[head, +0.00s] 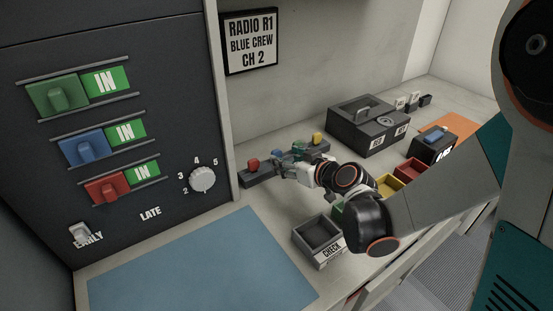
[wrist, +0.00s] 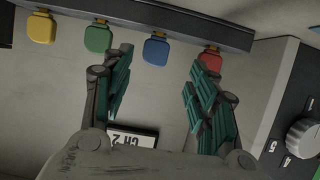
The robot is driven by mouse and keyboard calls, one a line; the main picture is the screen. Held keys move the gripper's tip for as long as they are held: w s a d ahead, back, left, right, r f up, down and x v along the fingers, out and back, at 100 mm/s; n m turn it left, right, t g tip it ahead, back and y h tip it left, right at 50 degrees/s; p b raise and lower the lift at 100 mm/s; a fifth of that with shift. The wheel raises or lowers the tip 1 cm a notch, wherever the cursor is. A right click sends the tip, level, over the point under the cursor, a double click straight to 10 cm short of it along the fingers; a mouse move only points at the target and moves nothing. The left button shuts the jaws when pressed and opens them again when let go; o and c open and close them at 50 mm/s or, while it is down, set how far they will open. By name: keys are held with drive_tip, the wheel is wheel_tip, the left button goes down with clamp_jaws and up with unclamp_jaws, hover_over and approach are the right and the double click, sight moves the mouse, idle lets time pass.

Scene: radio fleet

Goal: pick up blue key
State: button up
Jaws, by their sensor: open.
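The blue key (wrist: 156,50) stands in a dark rack (wrist: 160,16) along the top of the wrist view, between a green key (wrist: 98,38) and a red key (wrist: 210,60). A yellow key (wrist: 42,27) is at the far left there. My gripper (wrist: 160,62) is open and empty, its fingers spread to either side of the blue key. In the head view my gripper (head: 285,163) is at the rack, and the blue key (head: 278,155) shows just beyond it, partly hidden. I cannot tell whether the fingers touch any key.
In the head view, a panel (head: 120,200) with sliders and a dial stands at left. A CHECK tray (head: 318,240) is in front of the rack. A dark box (head: 368,125) and coloured bins lie to the right. The blue mat (head: 200,265) is clear.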

sight(278, 155)
drive_tip(key=shift+d+b+x, duration=0.15)
drive_tip(key=shift+b+x, duration=0.45)
drive_tip(key=shift+x, duration=0.95)
drive_tip(key=shift+d+b+x, duration=0.15)
drive_tip(key=shift+b+x, duration=0.45)
drive_tip(key=shift+x, duration=0.95)
drive_tip(key=shift+w, duration=0.1)
drive_tip(key=c, duration=1)
